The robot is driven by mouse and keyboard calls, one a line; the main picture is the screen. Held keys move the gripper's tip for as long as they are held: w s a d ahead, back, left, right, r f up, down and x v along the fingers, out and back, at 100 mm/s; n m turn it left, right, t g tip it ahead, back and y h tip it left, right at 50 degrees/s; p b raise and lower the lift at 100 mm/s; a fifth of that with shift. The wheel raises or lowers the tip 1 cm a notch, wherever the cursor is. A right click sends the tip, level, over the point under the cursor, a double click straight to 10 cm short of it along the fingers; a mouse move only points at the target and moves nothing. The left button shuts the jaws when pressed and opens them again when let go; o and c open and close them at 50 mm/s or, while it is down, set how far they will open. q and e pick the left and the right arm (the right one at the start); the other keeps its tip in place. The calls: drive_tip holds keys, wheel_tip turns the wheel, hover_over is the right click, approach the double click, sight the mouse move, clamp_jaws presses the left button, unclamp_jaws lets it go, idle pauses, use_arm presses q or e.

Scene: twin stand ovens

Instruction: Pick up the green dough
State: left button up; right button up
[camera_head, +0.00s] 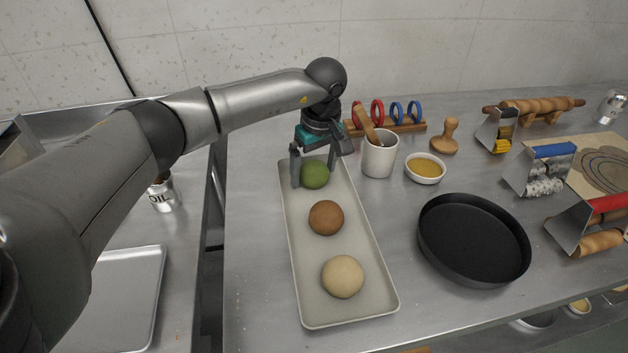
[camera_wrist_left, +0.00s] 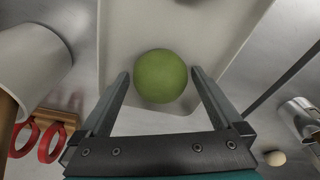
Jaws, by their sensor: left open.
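The green dough (camera_head: 315,174) is a round ball at the far end of a long pale tray (camera_head: 370,268). It also shows in the left wrist view (camera_wrist_left: 161,76), centred just beyond and between the fingertips. My left gripper (camera_head: 314,180) is open and reaches down over the dough, with a finger on either side. In the left wrist view my left gripper (camera_wrist_left: 160,78) has a gap between each finger and the dough. I cannot tell how far above the tray the fingertips are. My right gripper is not in view.
A brown dough ball (camera_head: 326,217) and a cream one (camera_head: 342,276) lie nearer in the tray. A white crock (camera_head: 379,155) stands close right of the gripper, before a ring rack (camera_head: 400,127). A yellow-filled bowl (camera_head: 425,168) and black pan (camera_head: 473,240) are further right.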

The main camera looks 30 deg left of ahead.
use_arm(q)
drive_tip(key=shift+c, duration=0.2)
drive_tip(key=shift+r, duration=0.1)
drive_tip(key=c, duration=0.8)
